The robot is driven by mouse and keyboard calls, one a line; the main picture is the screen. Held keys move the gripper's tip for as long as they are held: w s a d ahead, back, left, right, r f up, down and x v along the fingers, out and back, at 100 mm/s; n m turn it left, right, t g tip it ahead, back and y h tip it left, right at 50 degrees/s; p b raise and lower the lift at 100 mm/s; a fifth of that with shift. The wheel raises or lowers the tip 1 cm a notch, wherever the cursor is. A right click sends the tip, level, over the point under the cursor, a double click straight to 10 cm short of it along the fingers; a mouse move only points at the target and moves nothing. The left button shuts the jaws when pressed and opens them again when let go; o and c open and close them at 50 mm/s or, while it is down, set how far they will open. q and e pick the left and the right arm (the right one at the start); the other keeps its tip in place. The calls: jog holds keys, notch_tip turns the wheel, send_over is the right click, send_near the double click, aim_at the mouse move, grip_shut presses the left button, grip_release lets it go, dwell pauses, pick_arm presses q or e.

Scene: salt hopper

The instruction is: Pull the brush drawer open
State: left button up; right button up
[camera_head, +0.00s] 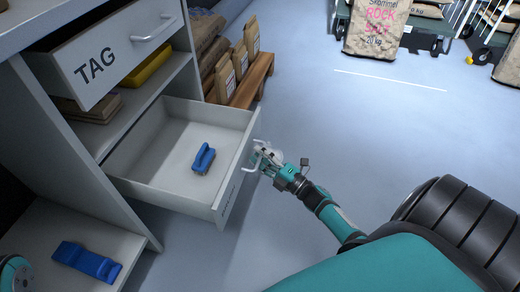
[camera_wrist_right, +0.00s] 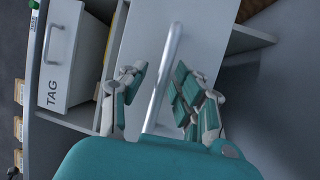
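The brush drawer (camera_head: 150,165) is pulled well out of the cabinet in the head view. A blue brush (camera_head: 203,158) lies inside it. My right gripper (camera_head: 266,156) is at the drawer's front, by its handle. In the right wrist view, the pale bar handle (camera_wrist_right: 163,72) passes between the two fingers of my right gripper (camera_wrist_right: 160,88). The fingers are spread, with a visible gap on each side of the bar. The drawer front (camera_wrist_right: 205,40) shows behind the handle. My left gripper is not in view.
The TAG drawer (camera_head: 105,60) above stands partly out. A blue object (camera_head: 87,262) lies on the lower surface at left. Paper bags (camera_head: 224,78) stand on a wooden pallet (camera_head: 253,82) behind the drawer. The floor to the right is mostly clear.

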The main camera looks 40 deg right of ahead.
jog(key=v, duration=1.2)
dwell(0.5)
